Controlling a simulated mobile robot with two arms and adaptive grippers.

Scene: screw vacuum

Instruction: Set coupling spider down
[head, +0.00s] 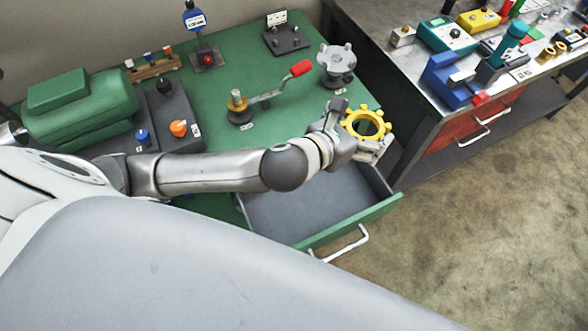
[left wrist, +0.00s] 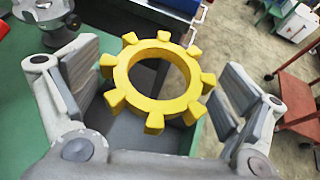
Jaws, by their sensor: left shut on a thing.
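The coupling spider (head: 350,124) is a yellow ring with stubby outward teeth. It is held in my left gripper (head: 363,127), above the right front part of the green bench and the open drawer. In the left wrist view the spider (left wrist: 155,105) sits between the two grey finger pads, its flat face toward the camera. The pads flank its left and right teeth; the exact contact is hard to make out. My right gripper is in neither view.
An open drawer (head: 305,205) with a grey, empty-looking visible floor lies below my left arm. A grey handwheel (head: 337,59) and a red-handled crank (head: 265,97) stand on the green bench (head: 235,65). A cluttered metal workbench (head: 385,55) stands to the right.

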